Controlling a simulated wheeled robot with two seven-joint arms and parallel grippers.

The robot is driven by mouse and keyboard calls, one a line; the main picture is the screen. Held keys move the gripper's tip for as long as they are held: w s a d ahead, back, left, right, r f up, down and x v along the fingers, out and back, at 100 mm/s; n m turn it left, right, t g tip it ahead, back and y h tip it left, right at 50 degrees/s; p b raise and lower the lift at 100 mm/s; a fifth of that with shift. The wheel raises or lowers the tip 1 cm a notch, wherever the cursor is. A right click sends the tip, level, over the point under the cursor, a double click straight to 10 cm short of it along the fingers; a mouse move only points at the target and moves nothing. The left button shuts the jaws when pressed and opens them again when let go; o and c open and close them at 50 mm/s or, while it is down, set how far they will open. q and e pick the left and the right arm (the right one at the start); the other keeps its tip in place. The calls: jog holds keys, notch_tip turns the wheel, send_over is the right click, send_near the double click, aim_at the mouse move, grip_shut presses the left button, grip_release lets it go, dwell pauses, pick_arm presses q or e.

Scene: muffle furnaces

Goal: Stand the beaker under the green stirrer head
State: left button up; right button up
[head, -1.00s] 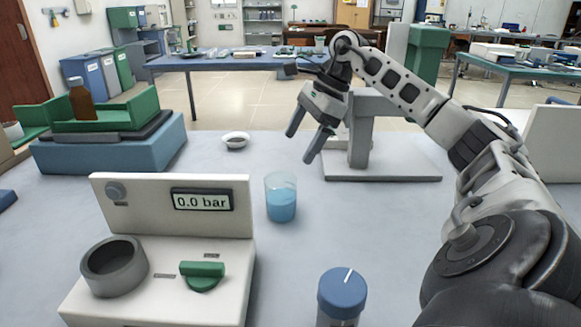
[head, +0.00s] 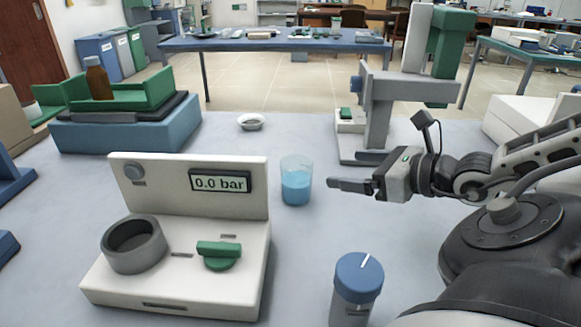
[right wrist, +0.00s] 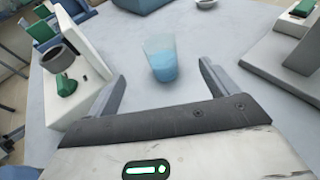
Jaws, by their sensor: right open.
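The clear beaker (head: 296,185) with blue liquid stands upright on the bench, right of the pressure device. My right gripper (head: 343,170) is open, low and to the right of the beaker, with its fingers pointing towards it. In the right wrist view the beaker (right wrist: 161,58) stands ahead, between the directions of the open fingers and apart from them. A grey stand (head: 378,115) is at the back right. A tall green block (head: 453,55) shows beside a white column there; I cannot tell whether it is the stirrer head. My left gripper is not in view.
The white device (head: 185,275) reading 0.0 bar is at the front left. A blue-capped container (head: 358,280) stands at the front. A small white dish (head: 251,122) is behind the beaker. A brown bottle (head: 97,80) stands on a green tray on the blue unit at left.

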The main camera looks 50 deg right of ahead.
send_near(285, 162)
jog(key=x, duration=0.3)
jog(key=shift+p+x, duration=0.75)
jog(key=shift+x, duration=2.15)
jog(key=shift+s+f, duration=0.1)
jog(key=shift+f, duration=0.05)
jog(key=shift+c, duration=0.3)
jog(key=c, duration=1.2)
